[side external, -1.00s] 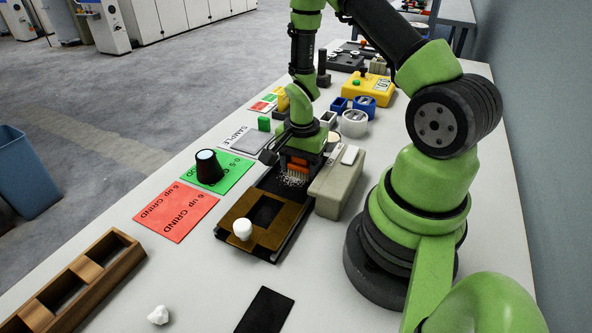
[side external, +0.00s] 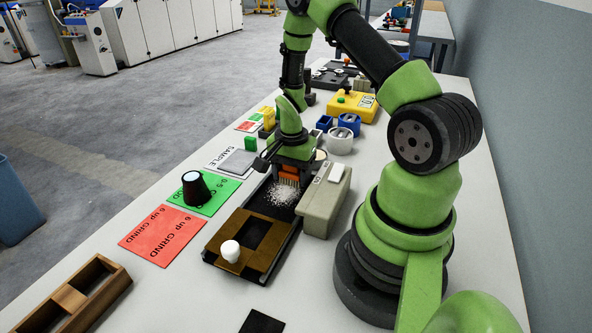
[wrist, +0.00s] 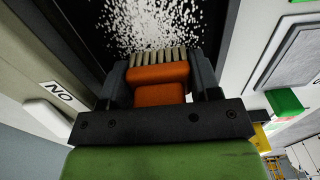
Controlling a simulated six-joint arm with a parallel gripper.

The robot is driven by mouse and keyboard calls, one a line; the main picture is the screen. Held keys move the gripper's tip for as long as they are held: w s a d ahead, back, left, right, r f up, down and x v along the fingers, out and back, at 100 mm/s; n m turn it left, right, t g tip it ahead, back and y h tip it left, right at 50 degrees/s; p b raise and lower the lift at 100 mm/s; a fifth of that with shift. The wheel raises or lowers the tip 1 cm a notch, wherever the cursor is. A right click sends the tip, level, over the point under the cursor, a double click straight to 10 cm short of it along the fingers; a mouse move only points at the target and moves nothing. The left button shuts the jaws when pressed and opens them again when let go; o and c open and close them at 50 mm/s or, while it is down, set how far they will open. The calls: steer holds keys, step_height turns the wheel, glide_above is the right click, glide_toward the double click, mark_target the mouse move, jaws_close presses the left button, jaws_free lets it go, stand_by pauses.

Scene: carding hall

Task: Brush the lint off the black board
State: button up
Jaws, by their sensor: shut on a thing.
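The black board (side external: 258,202) lies on the table, with a brown frame with a white knob (side external: 230,250) over its near end. White lint (side external: 283,193) lies in a scattered patch on the board's far part; it also shows in the wrist view (wrist: 165,25). My gripper (side external: 288,170) is shut on an orange brush (wrist: 157,80) with pale bristles. The brush is at the far edge of the lint, bristles down. In the wrist view the bristle tips meet the edge of the patch; whether they touch the board I cannot tell.
A grey-beige box (side external: 322,208) stands close along the board's right side. A green card (side external: 212,200) with a dark cup (side external: 194,188) and a red card (side external: 162,235) lie to the left. A wooden tray (side external: 85,295) is at the near left.

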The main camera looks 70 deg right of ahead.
mark_target(272, 204)
steer(key=shift+a, duration=4.25)
steer(key=shift+w+a, duration=0.1)
steer(key=shift+w, duration=0.2)
steer(key=shift+w+d, duration=0.15)
steer(key=shift+d, duration=0.1)
steer(key=shift+d+r, duration=0.1)
steer(key=shift+d, duration=5.1)
step_height(272, 204, up, 8)
steer(key=shift+a, duration=0.1)
